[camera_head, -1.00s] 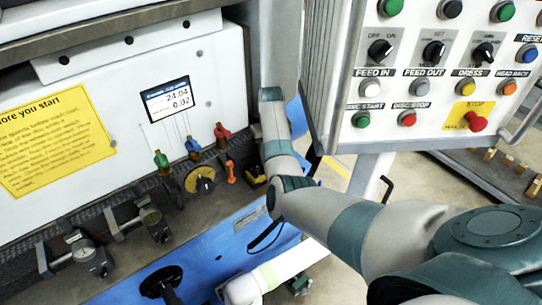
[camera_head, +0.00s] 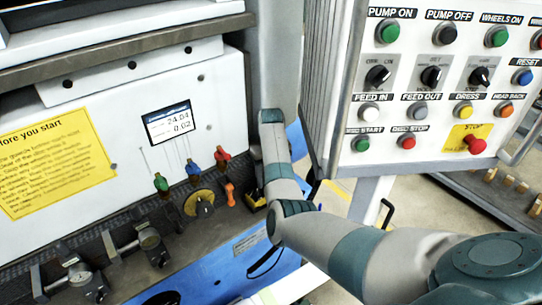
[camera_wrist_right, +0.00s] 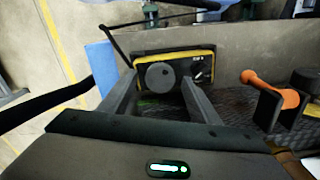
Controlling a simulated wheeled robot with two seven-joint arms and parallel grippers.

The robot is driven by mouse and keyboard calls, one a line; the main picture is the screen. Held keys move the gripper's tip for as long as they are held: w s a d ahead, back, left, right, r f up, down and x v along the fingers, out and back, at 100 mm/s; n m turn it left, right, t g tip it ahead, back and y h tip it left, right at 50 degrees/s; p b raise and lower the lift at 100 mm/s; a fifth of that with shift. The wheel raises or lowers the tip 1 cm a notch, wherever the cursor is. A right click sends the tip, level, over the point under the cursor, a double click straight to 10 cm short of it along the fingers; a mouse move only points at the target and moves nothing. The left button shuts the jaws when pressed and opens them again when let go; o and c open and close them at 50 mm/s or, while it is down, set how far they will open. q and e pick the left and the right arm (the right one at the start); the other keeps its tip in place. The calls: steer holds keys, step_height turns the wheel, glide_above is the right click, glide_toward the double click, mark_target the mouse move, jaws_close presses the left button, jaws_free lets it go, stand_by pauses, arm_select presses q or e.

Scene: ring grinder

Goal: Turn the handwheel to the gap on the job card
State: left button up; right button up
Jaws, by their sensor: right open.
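In the right wrist view a yellow-edged black box (camera_wrist_right: 178,62) carries a grey round handwheel (camera_wrist_right: 160,76) and a smaller dark knob to its right. My right gripper (camera_wrist_right: 158,88) is open, with one finger on each side of the handwheel in that picture; I cannot tell whether they touch it. In the head view part of the yellow box (camera_head: 256,197) shows beside my right arm, whose gripper is hidden there. A display (camera_head: 169,123) on the white panel reads about 24.04 and 0.02. I cannot make out a job card. My left gripper is out of view.
A yellow notice (camera_head: 55,163) is on the white panel. Coloured valves (camera_head: 193,170), a yellow-black dial (camera_head: 203,204) and an orange handle (camera_wrist_right: 275,88) are close by. A control panel (camera_head: 430,100) with buttons and a red stop (camera_head: 475,145) stands at right.

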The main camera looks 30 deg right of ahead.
step_height(320, 180, up, 17)
stand_by(0.7)
steer(key=shift+s+f, duration=0.1)
stand_by(0.4)
